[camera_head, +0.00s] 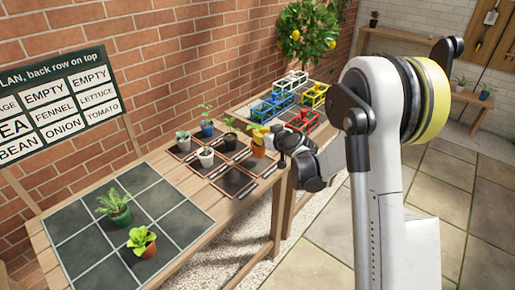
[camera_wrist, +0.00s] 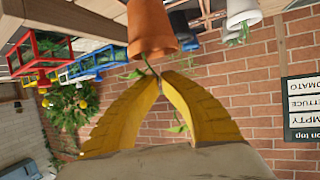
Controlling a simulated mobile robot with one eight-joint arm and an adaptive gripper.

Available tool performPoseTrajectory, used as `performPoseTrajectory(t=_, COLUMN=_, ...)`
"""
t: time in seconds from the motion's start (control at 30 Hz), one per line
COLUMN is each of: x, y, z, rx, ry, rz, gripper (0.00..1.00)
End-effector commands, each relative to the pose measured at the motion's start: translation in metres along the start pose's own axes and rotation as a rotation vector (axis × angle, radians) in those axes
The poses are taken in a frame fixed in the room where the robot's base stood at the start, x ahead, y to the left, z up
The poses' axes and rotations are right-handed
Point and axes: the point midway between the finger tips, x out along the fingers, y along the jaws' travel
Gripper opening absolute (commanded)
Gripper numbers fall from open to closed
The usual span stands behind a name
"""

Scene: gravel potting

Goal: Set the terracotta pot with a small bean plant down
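The terracotta pot (camera_head: 258,150) is upright over the front right part of the dark mat. In the head view I cannot tell whether its base touches the mat. The wrist view is upside down and shows the pot (camera_wrist: 152,28) just beyond my fingertips, with its base cut off by the frame. The bean plant's thin stem and a green leaf (camera_wrist: 177,128) show around and between the yellow fingers. My gripper (camera_wrist: 161,76) has its tips nearly together at the pot's rim and stem; the exact contact is hidden. In the head view my gripper (camera_head: 264,137) is at the pot's top.
White (camera_head: 206,157), blue (camera_head: 207,129) and other pots stand close by on the mat's squares. A grid board (camera_head: 75,222) at left holds a green pot (camera_head: 121,215) and a terracotta pot (camera_head: 143,248); its other squares are bare. Coloured frames (camera_head: 272,106) stand behind, along the brick wall.

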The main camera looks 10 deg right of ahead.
Motion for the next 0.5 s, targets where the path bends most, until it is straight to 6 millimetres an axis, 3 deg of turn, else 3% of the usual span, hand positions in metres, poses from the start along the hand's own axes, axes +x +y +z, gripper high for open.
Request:
performPoseTrajectory(t=0.17, x=0.008, y=-0.005, z=0.007, rx=0.001, ry=0.000, rz=0.000, gripper=0.00)
performPoseTrajectory(t=0.4, x=0.021, y=-0.004, z=0.040, rx=0.001, ry=0.000, rz=0.000, gripper=0.00)
performPoseTrajectory(t=0.5, x=0.021, y=-0.004, z=0.039, rx=0.001, ry=0.000, rz=0.001, gripper=0.00)
